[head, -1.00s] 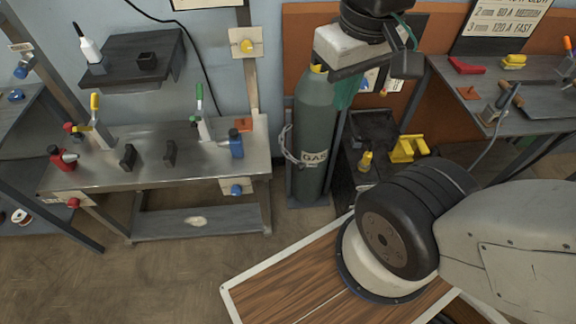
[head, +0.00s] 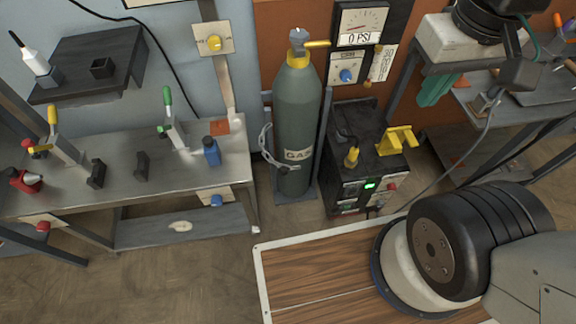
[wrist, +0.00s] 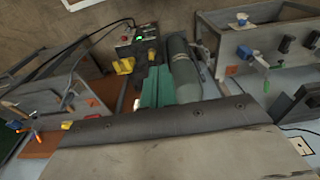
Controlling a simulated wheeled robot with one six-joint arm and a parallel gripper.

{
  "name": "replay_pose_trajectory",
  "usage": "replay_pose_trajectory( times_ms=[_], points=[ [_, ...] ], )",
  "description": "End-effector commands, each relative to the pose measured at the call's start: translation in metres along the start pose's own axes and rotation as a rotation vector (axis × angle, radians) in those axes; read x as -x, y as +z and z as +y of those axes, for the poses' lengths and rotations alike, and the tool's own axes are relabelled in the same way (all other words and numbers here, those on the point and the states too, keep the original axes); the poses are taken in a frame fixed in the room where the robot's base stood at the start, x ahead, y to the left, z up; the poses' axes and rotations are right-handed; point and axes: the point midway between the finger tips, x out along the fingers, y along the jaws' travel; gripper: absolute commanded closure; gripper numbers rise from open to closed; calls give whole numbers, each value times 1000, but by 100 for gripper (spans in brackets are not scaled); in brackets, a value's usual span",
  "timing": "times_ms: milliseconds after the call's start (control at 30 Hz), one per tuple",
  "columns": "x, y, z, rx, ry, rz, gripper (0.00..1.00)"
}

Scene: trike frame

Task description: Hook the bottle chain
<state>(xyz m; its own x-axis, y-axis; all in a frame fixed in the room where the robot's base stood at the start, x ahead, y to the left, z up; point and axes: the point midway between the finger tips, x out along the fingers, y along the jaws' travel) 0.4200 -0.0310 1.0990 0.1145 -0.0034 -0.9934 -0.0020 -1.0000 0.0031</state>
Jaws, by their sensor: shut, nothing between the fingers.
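The grey-green gas bottle (head: 296,120) stands upright in its rack between the metal bench and the welding machine. It also shows in the wrist view (wrist: 181,60). A grey chain (head: 266,145) hangs at the rack's left side and droops towards the bottle's lower front; I cannot tell whether its free end is fastened. The rack's right post (head: 325,130) stands beside the bottle. My gripper (head: 434,92), with teal fingers, is up and to the right of the bottle, apart from it. The fingers (wrist: 157,88) are together and empty.
A welding machine (head: 365,165) with a yellow bracket and green light stands right of the bottle. A gauge panel (head: 360,40) hangs behind. A metal bench (head: 120,185) with clamps is left, another bench (head: 520,110) right. Bare floor lies in front of the bottle.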

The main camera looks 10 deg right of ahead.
Motion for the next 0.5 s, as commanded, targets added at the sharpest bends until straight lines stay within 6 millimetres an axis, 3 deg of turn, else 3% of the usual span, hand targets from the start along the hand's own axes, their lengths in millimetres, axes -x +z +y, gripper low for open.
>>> replay_pose_trajectory(
  times_ms=[333, 500],
  points=[
    [-1, -5, -1, 18, 6, -11, 100],
    [-10, -32, -6, 133, 52, -75, 100]
  ],
)
